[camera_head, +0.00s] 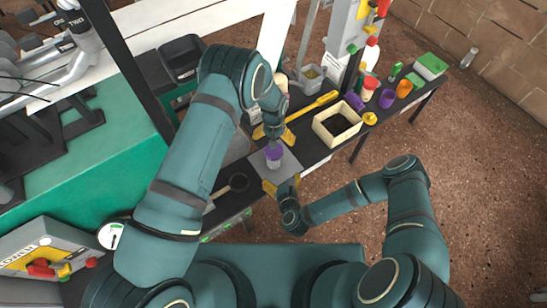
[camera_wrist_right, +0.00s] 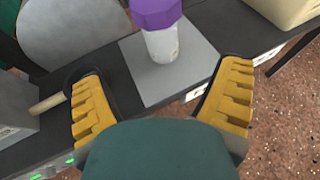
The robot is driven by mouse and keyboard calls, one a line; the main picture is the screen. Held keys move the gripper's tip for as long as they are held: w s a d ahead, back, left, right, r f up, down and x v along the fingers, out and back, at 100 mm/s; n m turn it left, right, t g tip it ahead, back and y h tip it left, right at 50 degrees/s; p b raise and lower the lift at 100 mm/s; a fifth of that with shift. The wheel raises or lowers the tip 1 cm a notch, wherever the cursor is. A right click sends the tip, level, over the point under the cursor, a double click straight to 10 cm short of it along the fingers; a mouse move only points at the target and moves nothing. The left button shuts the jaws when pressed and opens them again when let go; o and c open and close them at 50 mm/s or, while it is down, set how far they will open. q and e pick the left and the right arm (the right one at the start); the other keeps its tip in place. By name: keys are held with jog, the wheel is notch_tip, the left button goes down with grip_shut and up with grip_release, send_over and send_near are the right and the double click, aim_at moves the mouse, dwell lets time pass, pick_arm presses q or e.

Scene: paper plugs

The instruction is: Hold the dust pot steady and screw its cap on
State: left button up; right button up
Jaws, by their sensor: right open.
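The dust pot (camera_wrist_right: 163,44) is a pale cylinder standing upright on a grey square plate (camera_wrist_right: 187,72). Its purple faceted cap (camera_wrist_right: 157,12) is at the pot's top; I cannot tell whether it is threaded on. In the head view the cap (camera_head: 273,152) shows just below my left gripper (camera_head: 273,133), whose yellow fingers are spread, apart from the cap. My right gripper (camera_head: 281,186) is low at the plate's near edge. In the right wrist view its yellow fingers (camera_wrist_right: 160,100) are wide apart and empty, with the pot beyond them.
A black round-headed tool (camera_head: 238,183) with a wooden handle lies left of the plate. A cream box (camera_head: 337,124) and a yellow tool (camera_head: 312,105) lie to the right. Purple (camera_head: 387,98) and orange (camera_head: 404,88) pots stand farther right. The bench's front edge is close.

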aim_at(274, 150)
dwell(0.3)
jog(key=x, duration=1.3)
jog(key=shift+w+a+f, duration=0.1)
jog(key=shift+w, duration=0.3)
grip_shut()
pick_arm(q)
jog(key=n, duration=0.5)
jog(key=shift+s, duration=0.1)
jog(key=n, duration=0.4)
jog(key=shift+f, duration=3.95)
